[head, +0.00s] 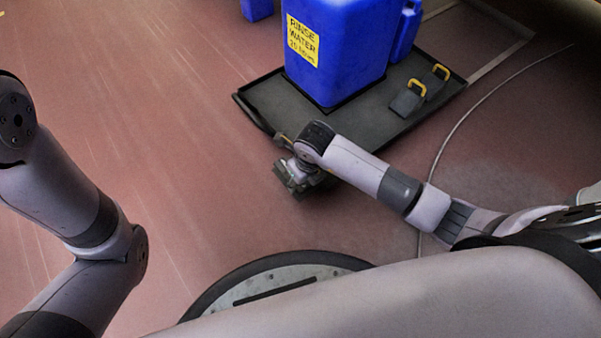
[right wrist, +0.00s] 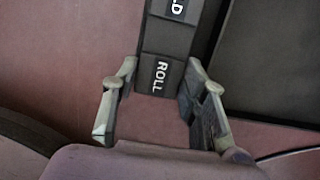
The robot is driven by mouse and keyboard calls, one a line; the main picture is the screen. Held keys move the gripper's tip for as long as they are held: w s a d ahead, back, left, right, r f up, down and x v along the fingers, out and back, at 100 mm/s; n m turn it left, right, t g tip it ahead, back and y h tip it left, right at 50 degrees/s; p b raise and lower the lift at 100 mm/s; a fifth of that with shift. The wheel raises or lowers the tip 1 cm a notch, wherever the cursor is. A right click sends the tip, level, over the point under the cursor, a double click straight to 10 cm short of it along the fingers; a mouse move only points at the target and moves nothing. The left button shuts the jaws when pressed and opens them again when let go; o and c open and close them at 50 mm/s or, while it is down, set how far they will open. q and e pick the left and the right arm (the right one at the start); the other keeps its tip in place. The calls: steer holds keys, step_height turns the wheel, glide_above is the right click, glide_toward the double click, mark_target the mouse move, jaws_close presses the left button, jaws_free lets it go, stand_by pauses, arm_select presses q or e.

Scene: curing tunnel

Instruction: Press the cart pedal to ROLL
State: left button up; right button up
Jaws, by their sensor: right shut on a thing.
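The cart pedal (right wrist: 167,38) is a dark bar in the right wrist view, with a white "ROLL" on its nearer end and letters ending in "LD" on the farther part. My right gripper (right wrist: 163,70) has its fingers on either side of the ROLL end and is shut on it. In the head view the right gripper (head: 300,180) is low by the near left edge of the cart (head: 270,92) and hides most of the pedal. The pedal's tilt cannot be told. My left arm shows at the left of the head view, but its gripper is out of frame.
A blue rinse water container (head: 340,45) stands on the cart's dark deck. Two dark blocks with yellow handles (head: 417,87) are on the deck at the right. A pale cable (head: 465,115) curves over the red floor right of the cart. The floor at the left is clear.

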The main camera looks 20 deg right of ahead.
steer(key=shift+s+d+f+t+y, duration=0.2)
steer(key=shift+s+f+t+y, duration=0.15)
steer(key=shift+t, duration=0.45)
steer(key=shift+w+a+f+t, duration=0.1)
steer(key=shift+t, duration=0.4)
steer(key=o, duration=1.2)
steer(key=shift+c, duration=0.2)
steer(key=v, duration=1.2)
